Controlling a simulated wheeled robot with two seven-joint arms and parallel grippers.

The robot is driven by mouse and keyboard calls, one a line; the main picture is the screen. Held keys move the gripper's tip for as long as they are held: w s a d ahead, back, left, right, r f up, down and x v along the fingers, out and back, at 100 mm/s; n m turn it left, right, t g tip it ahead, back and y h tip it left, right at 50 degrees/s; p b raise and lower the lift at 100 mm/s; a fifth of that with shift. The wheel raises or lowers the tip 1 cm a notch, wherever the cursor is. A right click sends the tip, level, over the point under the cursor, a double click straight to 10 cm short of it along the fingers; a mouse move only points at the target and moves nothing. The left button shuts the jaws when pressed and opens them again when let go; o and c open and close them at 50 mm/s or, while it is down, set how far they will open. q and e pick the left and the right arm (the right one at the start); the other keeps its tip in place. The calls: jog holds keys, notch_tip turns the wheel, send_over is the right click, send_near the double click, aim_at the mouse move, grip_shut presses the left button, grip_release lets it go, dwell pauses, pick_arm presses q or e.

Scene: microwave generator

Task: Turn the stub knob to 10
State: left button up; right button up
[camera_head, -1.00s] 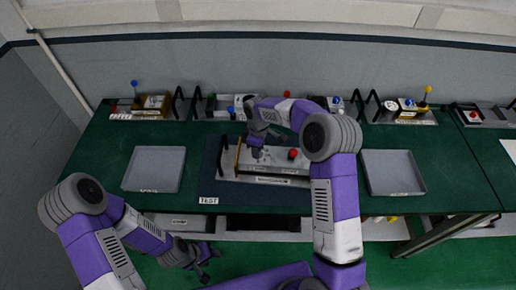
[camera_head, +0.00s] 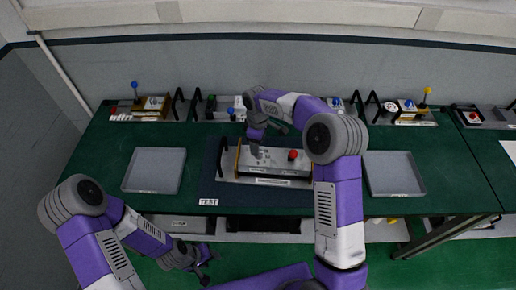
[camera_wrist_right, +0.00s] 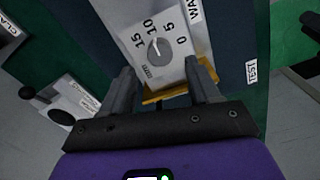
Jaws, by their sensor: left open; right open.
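The stub knob (camera_wrist_right: 160,47) is a small grey round knob on a pale panel, with a dial marked 0, 5, 10 and 15 around it. I cannot tell for certain which mark it points to. My right gripper (camera_wrist_right: 162,85) is open, with its two fingers apart on the near side of the knob and nothing between them. In the head view my right gripper (camera_head: 257,151) is over the left part of the panel unit (camera_head: 272,171), hiding the knob there. My left gripper (camera_head: 205,263) is open and empty, low in front of the bench.
The unit has a red button (camera_head: 293,155) and black handles, and sits on a dark mat (camera_head: 214,184) labelled TEST. Empty grey trays stand left (camera_head: 154,170) and right (camera_head: 393,173). Several other units line the back of the green bench (camera_head: 110,151).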

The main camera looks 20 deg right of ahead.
jog(key=shift+r, duration=1.7)
